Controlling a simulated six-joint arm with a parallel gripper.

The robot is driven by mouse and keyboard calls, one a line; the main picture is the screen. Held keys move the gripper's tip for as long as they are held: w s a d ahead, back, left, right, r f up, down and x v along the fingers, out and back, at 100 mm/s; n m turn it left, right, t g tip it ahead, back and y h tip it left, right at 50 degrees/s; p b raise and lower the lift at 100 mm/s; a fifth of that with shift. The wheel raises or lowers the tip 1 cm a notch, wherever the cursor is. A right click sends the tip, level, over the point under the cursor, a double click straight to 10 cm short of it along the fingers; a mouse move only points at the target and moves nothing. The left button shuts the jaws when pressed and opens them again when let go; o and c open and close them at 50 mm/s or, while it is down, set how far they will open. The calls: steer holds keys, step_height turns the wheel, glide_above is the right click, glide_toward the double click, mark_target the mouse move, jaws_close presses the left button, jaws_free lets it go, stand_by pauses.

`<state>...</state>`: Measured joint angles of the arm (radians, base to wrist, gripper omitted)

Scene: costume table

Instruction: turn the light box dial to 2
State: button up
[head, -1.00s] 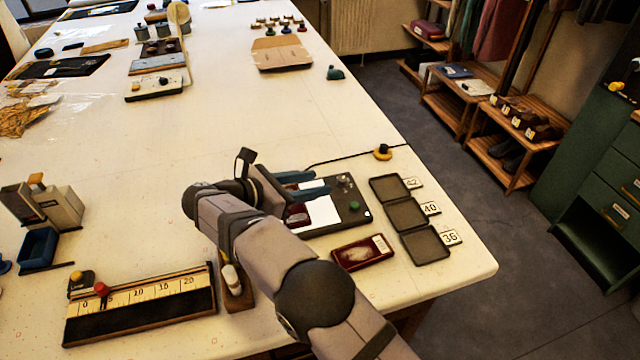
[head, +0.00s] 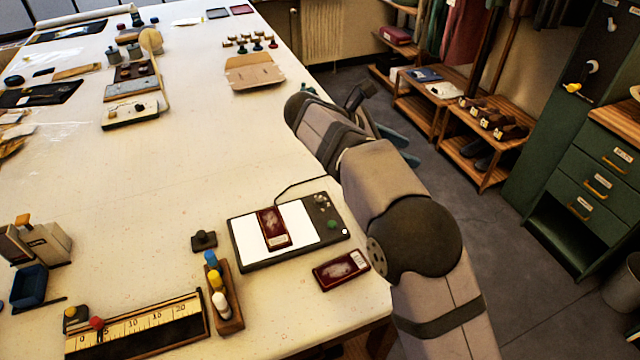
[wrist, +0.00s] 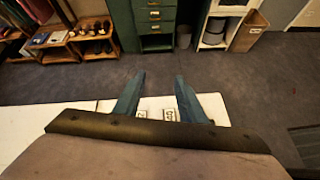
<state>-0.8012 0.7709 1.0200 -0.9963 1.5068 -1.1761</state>
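The light box (head: 240,252) is a dark panel with a lit white surface, lying near the table's front right. A dark red card (head: 273,228) lies on the white surface. Small knobs, one likely the dial (head: 321,201), sit on its right end beside a green button (head: 333,224). The dial's number is too small to read. My gripper (head: 400,146) is beyond the light box, by the table's right edge, apart from it. In the wrist view my gripper (wrist: 160,78) has its two blue fingers spread with nothing between them. The light box does not show there.
A second red card (head: 341,270) lies right of the light box. A rack of small bottles (head: 222,300) and a ruler board (head: 140,328) stand to the left. My arm hides the table's right edge. The table's middle is clear. Number tags (wrist: 169,114) show in the wrist view.

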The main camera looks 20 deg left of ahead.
step_height(320, 180, down, 2)
steer(key=s+d+m+g+y, duration=0.2)
steer(key=m+g+y, duration=0.3)
steer(key=m+y, duration=0.4)
steer(key=m, duration=0.1)
glide_toward(319, 199)
steer(key=d, duration=0.2)
steer(key=s+d+f, duration=0.1)
steer(key=d, duration=0.1)
steer(key=s+d, duration=0.1)
steer(key=d, duration=0.1)
steer(key=shift+d+f+p, duration=0.25)
steer(key=shift+f+p, duration=0.1)
steer(key=a+m+y, duration=0.1)
steer(key=m, duration=0.1)
steer(key=w+a+m, duration=0.1)
steer(key=a+m, duration=0.1)
steer(key=a+r+m+y, duration=0.1)
steer(key=m, duration=0.1)
steer(key=shift+w+a+t+y, duration=0.2)
steer(key=shift+w+t+y, duration=0.1)
steer(key=shift+w+t, duration=0.1)
steer(key=shift+f, duration=0.15)
steer(key=shift+p+x, duration=1.4)
steer(key=shift+x, duration=2.1)
jaws_close()
